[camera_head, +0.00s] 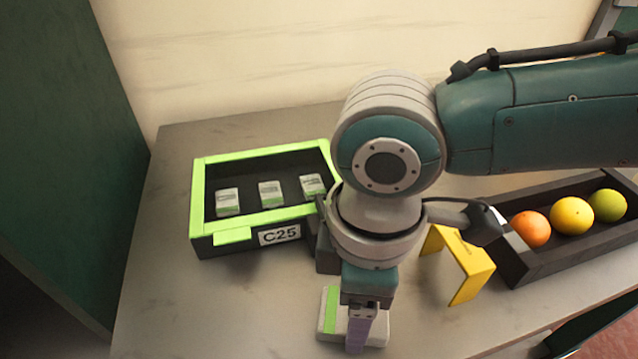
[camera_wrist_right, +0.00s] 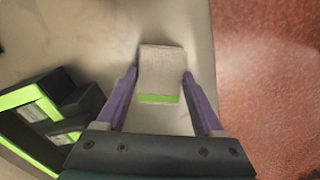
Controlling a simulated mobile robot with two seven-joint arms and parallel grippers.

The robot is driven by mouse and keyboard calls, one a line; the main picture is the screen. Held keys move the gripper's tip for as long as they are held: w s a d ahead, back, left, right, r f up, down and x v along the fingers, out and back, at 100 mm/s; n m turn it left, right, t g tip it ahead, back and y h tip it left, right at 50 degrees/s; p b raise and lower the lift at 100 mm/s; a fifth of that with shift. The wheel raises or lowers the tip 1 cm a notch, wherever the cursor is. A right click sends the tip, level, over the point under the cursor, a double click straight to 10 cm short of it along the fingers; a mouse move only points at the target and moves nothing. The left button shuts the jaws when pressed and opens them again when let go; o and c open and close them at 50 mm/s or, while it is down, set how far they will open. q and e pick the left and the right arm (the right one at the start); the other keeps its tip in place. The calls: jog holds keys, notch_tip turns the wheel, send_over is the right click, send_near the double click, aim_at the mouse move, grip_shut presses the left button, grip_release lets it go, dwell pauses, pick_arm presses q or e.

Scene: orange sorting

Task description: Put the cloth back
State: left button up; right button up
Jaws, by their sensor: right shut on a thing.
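The cloth (camera_head: 328,311) is a light grey folded block with a bright green band. It is near the front middle of the table in the head view. In the right wrist view the cloth (camera_wrist_right: 162,62) sits between the two purple fingers. My right gripper (camera_head: 361,328) points down and is shut on the cloth, with a finger hiding part of it in the head view. I cannot tell whether the cloth touches the table or hangs just above it. My left gripper is not in view.
A black tray with a green rim (camera_head: 204,185), labelled C25, holds three small white-and-green packs. A yellow bracket (camera_head: 468,265) stands right of my wrist. A black trough (camera_head: 535,262) holds an orange, a yellow and a green fruit. The table's front left (camera_head: 190,310) is clear.

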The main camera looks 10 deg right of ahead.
jog(key=o, duration=1.2)
jog(key=shift+r, duration=0.45)
notch_tip(320, 180, up, 10)
jog(key=p, duration=0.2)
jog(key=s+a+m+t+y, duration=0.15)
jog(key=s+a+y, duration=0.3)
jog(key=a, duration=0.45)
jog(key=s+d+f+m+t+h, duration=0.1)
jog(key=s+d+m, duration=0.3)
jog(key=d, duration=0.5)
jog(key=s+d+f+m+t+h, duration=0.1)
jog(key=s+d+m+h, duration=0.2)
jog(key=d+m, duration=0.3)
jog(key=d, duration=0.3)
jog(key=shift+s+d+f, duration=0.2)
jog(key=shift+s+f, duration=0.15)
jog(key=shift+m, duration=0.25)
